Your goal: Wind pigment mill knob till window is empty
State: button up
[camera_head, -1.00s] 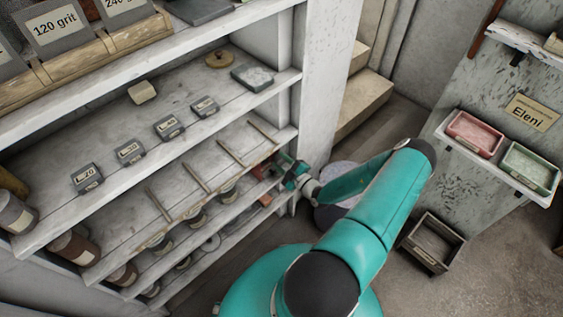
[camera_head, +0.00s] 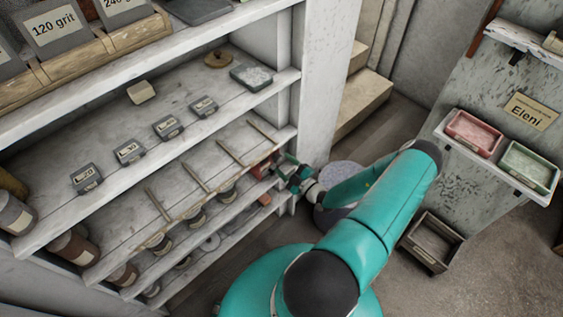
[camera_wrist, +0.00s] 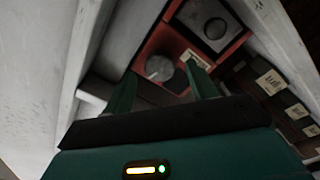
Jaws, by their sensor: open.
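The pigment mill is a red box (camera_wrist: 146,48) on a lower shelf, seen close in the wrist view. A round grey knob (camera_wrist: 159,67) sits on its face. Above and right of the knob is a pale square plate with a dark round window (camera_wrist: 214,28); I cannot tell what is in the window. My gripper (camera_wrist: 161,83) is open, its two green fingers pointing at the mill to either side of the knob, with no clear contact. In the head view my gripper (camera_head: 285,170) is at the shelf's right end, partly covering the red mill (camera_head: 263,168).
Shelf boards (camera_head: 120,205) lie close around my gripper, with a white upright (camera_head: 322,90) beside it. Labelled dark containers (camera_wrist: 270,82) stand right of the mill in the wrist view. A round grey-topped drum (camera_head: 340,172) stands behind my arm. Pink (camera_head: 473,133) and green (camera_head: 530,166) trays sit at right.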

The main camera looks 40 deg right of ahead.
jog(key=s, duration=1.1)
jog(key=shift+f, duration=0.2)
jog(key=w+a+r+n+g+y, duration=0.25)
jog(key=a+r+n+g, duration=0.3)
jog(key=r+n, duration=0.4)
jog(key=w+a+r+n+g+y, duration=0.2)
jog(key=a+r+n+g+y, duration=0.35)
jog(key=n, duration=0.75)
jog(key=w+a+r+n+g+y, duration=0.2)
jog(key=a+r+n+g, duration=0.3)
jog(key=r+n, duration=0.55)
jog(key=s+a+r+n+t+h, duration=0.1)
jog(key=s+a+r+n+h, duration=0.2)
jog(key=a+r+n, duration=0.2)
jog(key=s+a+r+n+t+h, duration=0.1)
jog(key=s+a+r+n+h, duration=0.2)
jog(key=r+n, duration=0.7)
jog(key=s+a+r+n+t+h, duration=0.1)
jog(key=s+a+r+n+h, duration=0.2)
jog(key=a+r+n, duration=0.4)
jog(key=n+h, duration=0.1)
jog(key=n, duration=0.6)
jog(key=shift+s+r, duration=0.2)
jog(key=shift+s, duration=0.15)
